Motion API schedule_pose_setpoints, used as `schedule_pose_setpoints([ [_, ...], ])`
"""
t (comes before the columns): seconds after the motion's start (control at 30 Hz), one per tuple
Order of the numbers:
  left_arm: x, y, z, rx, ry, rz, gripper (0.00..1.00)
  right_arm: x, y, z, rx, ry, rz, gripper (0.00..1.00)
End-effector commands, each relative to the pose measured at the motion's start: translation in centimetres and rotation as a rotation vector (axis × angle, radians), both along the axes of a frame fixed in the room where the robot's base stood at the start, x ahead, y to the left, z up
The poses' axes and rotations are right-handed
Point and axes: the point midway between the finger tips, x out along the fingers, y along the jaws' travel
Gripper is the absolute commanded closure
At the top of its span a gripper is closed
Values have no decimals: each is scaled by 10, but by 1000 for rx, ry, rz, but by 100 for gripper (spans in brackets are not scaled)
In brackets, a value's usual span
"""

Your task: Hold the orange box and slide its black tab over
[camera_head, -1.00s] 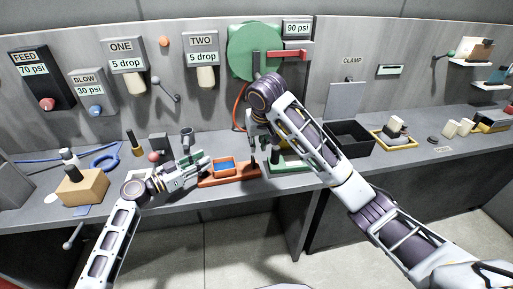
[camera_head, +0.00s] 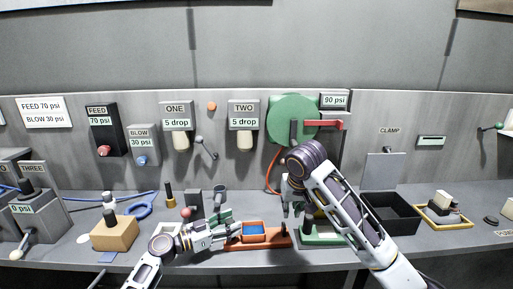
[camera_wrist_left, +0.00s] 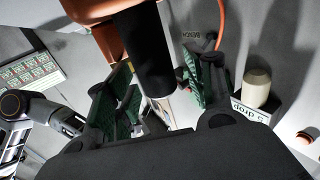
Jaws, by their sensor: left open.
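The orange box (camera_head: 253,239) has a blue inside and stands on a low orange base (camera_head: 232,247) on the bench. My left gripper (camera_head: 232,232) is open at the box's left side; I cannot tell whether it touches. In the left wrist view, its green-padded fingers (camera_wrist_left: 165,92) stand apart, with a black cylinder (camera_wrist_left: 148,55) in front of them below an orange part (camera_wrist_left: 98,12). I cannot tell whether that cylinder is the black tab. My right gripper (camera_head: 292,207) points down just right of the box, its tips partly hidden, and its jaw opening is unclear.
A green base (camera_head: 318,239) lies just right of the box, under my right arm. A black open bin (camera_head: 392,217) and a yellow-rimmed tray (camera_head: 442,216) stand further right. A tan block (camera_head: 114,235) stands left. An orange hose (camera_head: 270,172) hangs behind.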

Motion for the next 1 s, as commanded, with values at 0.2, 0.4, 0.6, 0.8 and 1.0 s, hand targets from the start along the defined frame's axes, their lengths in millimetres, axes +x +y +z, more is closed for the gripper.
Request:
schedule_pose_setpoints([
  [0.2,0,1,1,0,-1,0,47,0,0,0,0,0,0,80],
  [0.4,-5,9,1,0,-1,1,47,0,0,0,0,0,0,80],
  [0.6,-15,26,0,1,0,2,47,0,0,0,0,0,0,80],
  [0.8,-28,49,0,0,0,1,47,0,0,0,0,0,0,80],
  [1.0,-41,72,0,0,0,0,47,0,0,0,0,0,0,80],
])
